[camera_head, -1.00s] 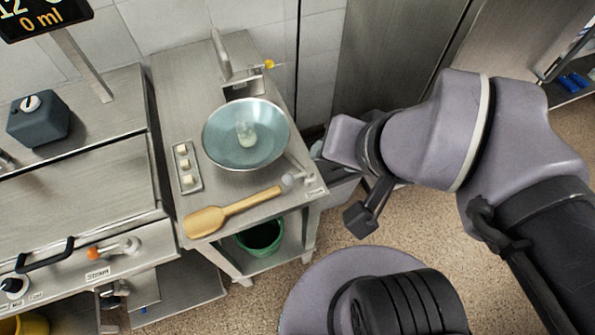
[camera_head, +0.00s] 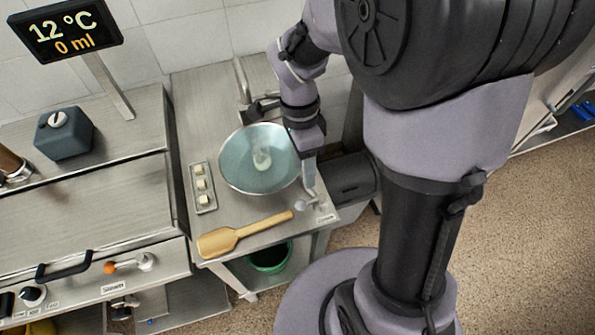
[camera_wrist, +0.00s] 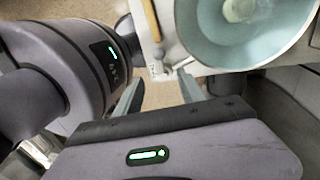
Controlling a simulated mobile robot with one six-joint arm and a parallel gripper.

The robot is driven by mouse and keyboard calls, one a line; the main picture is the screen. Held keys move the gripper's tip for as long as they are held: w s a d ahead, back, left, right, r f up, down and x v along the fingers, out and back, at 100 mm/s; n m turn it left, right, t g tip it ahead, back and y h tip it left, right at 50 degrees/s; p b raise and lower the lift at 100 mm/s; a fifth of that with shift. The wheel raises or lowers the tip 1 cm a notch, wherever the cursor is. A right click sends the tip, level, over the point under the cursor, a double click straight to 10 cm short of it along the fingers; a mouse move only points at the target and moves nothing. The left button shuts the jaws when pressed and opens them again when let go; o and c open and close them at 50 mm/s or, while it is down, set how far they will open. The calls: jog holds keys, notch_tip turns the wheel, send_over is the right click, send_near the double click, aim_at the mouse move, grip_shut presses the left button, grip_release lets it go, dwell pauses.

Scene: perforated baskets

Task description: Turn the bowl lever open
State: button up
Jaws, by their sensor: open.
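The pale blue bowl (camera_head: 241,172) sits on the steel table, with a small whitish heap inside. A small lever with a pale round knob (camera_head: 300,205) is at the table's front right corner, beside a label. My gripper (camera_head: 309,188) points down just right of the bowl, close above this lever. In the wrist view the open fingers (camera_wrist: 157,88) are apart and empty between them. The lever (camera_wrist: 176,68) shows beyond the fingertips, below the bowl (camera_wrist: 190,25). I cannot tell whether a finger touches it.
A wooden spatula (camera_head: 217,242) lies on the table's front edge. A small tray (camera_head: 204,204) with pale cubes lies left of the bowl. A tap (camera_head: 241,80) stands behind, partly hidden by my arm. A green bucket (camera_head: 270,258) is below.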

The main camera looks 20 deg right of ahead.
aim_at(310, 202)
jog(key=f+b, duration=0.1)
jog(key=f, duration=0.2)
jog(key=s+f+b, duration=0.1)
jog(key=f, duration=0.3)
jog(key=s+f+b, duration=0.1)
jog(key=f, duration=0.3)
jog(key=shift+f+b, duration=0.1)
jog(key=shift+b, duration=0.3)
grip_shut()
dwell(0.5)
